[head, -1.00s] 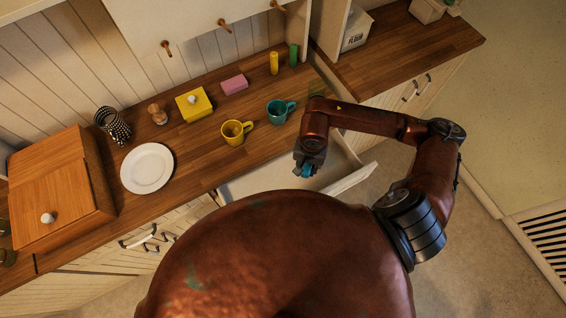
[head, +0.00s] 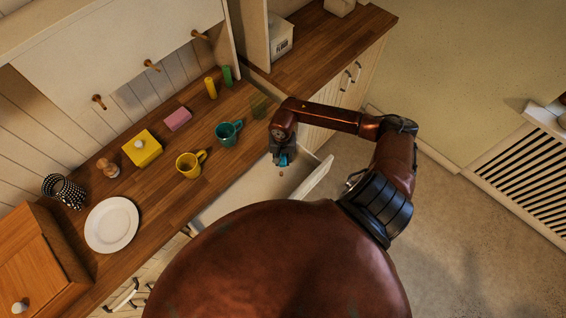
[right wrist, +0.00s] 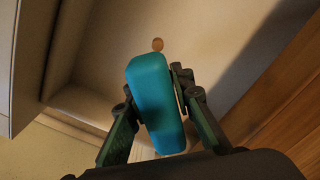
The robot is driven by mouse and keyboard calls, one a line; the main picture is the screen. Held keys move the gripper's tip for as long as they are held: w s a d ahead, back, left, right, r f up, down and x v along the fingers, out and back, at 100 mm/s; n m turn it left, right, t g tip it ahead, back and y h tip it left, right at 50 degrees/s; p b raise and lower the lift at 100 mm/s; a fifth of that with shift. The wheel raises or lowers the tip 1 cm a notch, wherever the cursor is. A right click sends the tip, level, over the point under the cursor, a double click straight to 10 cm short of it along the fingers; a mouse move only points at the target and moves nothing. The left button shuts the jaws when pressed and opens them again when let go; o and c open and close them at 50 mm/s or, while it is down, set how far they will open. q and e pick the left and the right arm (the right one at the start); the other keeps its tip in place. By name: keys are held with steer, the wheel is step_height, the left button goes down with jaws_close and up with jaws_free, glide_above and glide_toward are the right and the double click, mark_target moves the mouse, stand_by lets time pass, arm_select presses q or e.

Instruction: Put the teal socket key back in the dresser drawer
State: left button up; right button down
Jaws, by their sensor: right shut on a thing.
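My right gripper (head: 283,160) is over the open dresser drawer (head: 235,194), shut on a teal block-like piece, the teal socket key (right wrist: 155,105). In the right wrist view its two fingers (right wrist: 157,120) press on either side of the key, which points into the pale drawer (right wrist: 200,35). In the head view only a small bit of teal shows at the fingertips. Whether the key touches the drawer cannot be told. My left gripper is not in view.
A small brown round thing (right wrist: 158,45) shows in the drawer past the key. The wooden counter (head: 160,205) beside the drawer holds a teal mug (head: 229,133), a yellow mug (head: 188,166), a white plate (head: 112,225) and a yellow box (head: 142,150). The drawer front (head: 318,178) sticks out over the floor.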

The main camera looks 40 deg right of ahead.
steer(key=shift+w+d+f, duration=0.1)
steer(key=shift+d+f, duration=0.15)
steer(key=shift+f, duration=0.05)
step_height(320, 180, down, 3)
steer(key=shift+r+p, duration=0.1)
steer(key=shift+p, duration=0.35)
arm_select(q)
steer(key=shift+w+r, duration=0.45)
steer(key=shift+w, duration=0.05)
arm_select(e)
steer(key=shift+f, duration=0.25)
steer(key=shift+f, duration=0.1)
steer(key=c, duration=1.7)
jaws_free()
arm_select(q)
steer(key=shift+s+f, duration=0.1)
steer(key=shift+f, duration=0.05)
